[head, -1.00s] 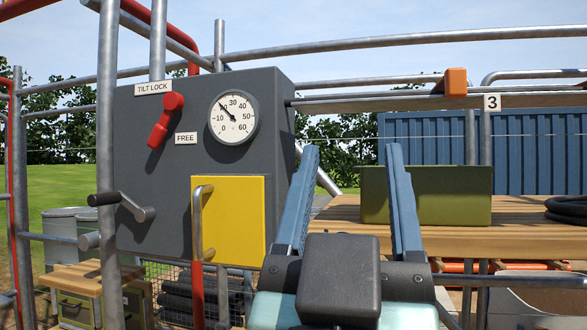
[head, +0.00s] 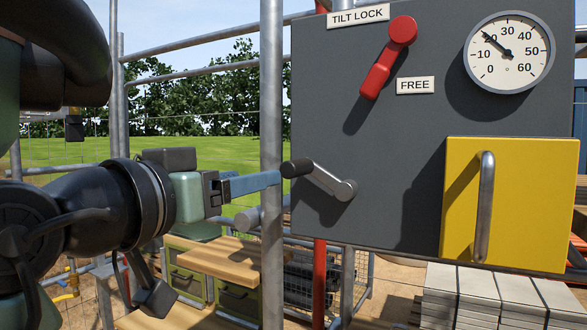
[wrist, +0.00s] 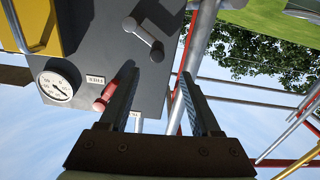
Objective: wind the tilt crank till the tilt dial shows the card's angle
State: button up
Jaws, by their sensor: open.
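The tilt crank (head: 325,180) sticks out of the grey panel, its black grip (head: 296,168) at upper left of the hub. My gripper (head: 281,178) is open and empty, seen edge-on, with its tips close to the grip in the head view. In the wrist view the crank (wrist: 148,38) lies beyond the gap between my fingertips (wrist: 158,75), with nothing between them. The tilt dial (head: 509,53) has its needle near 20; it also shows in the wrist view (wrist: 56,86). The red tilt lock lever (head: 388,58) slants down-left, left of the FREE label. No card is visible.
A grey upright pole (head: 271,120) stands close to my fingers, left of the panel (head: 340,120). A yellow door (head: 510,200) with a bar handle (head: 484,207) is right of the crank. Stacked pale slabs (head: 490,295) and a wooden bench (head: 230,258) are below.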

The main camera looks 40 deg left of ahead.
aim_at(287, 171)
jog(key=p+x, duration=0.1)
jog(key=x, duration=0.2)
jog(key=p+x, duration=0.2)
jog(key=x, duration=0.2)
jog(key=p+x, duration=0.2)
jog(key=x, duration=0.2)
jog(key=shift+w+d+r, duration=0.25)
jog(key=shift+d, duration=0.1)
jog(key=shift+w+a+f, duration=0.15)
jog(key=shift+w+a, duration=0.1)
jog(key=shift+w, duration=0.4)
grip_shut()
